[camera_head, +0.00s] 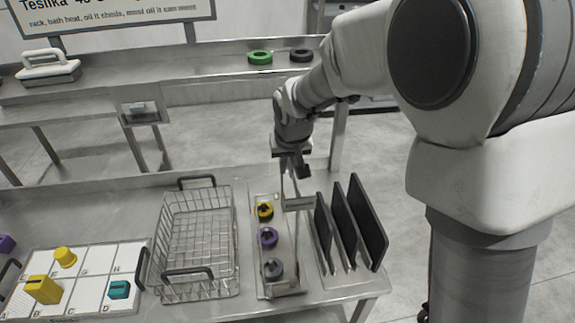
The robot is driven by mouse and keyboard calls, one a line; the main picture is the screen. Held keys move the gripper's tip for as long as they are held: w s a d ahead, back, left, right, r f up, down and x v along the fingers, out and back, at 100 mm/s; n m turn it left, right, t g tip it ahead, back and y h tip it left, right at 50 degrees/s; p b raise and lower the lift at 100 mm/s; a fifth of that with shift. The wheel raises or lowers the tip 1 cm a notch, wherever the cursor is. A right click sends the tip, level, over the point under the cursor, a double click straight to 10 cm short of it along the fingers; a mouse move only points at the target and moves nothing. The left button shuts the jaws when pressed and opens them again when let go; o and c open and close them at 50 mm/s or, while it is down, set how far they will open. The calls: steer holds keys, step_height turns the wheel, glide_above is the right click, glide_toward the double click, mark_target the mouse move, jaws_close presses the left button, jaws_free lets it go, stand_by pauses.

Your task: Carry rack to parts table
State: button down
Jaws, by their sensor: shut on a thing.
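The rack (284,287) is a narrow grey metal carrier on the near table. It holds a yellow, a purple and a grey ring-shaped part in a row. The fingertips are small and partly hidden, so the exact contact is unclear. The rack appears level at the table top; I cannot tell whether it is touching. Which surface is the parts table is not marked.
A wire basket (197,240) stands close left of the rack; upright black plates (361,222) stand close right. A lettered white board (85,285) with coloured blocks lies at left. The back bench (200,70) holds a green ring (260,57), a black ring (301,55) and a handled white block (47,68).

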steer(key=shift+w+f+b, duration=0.1)
steer(key=shift+f+b, duration=0.05)
steer(key=shift+b, duration=0.15)
steer(key=c, duration=0.9)
jaws_free()
steer(key=shift+o, duration=0.2)
steer(key=v, duration=1.7)
steer(key=s+d+f+m+t+h, duration=0.1)
steer(key=s+d+f+m, duration=0.1)
steer(key=s+d, duration=1.5)
steer(key=shift+s+d+f+m+p, duration=0.35)
steer(key=shift+s+f, duration=0.25)
steer(key=shift+s, duration=0.55)
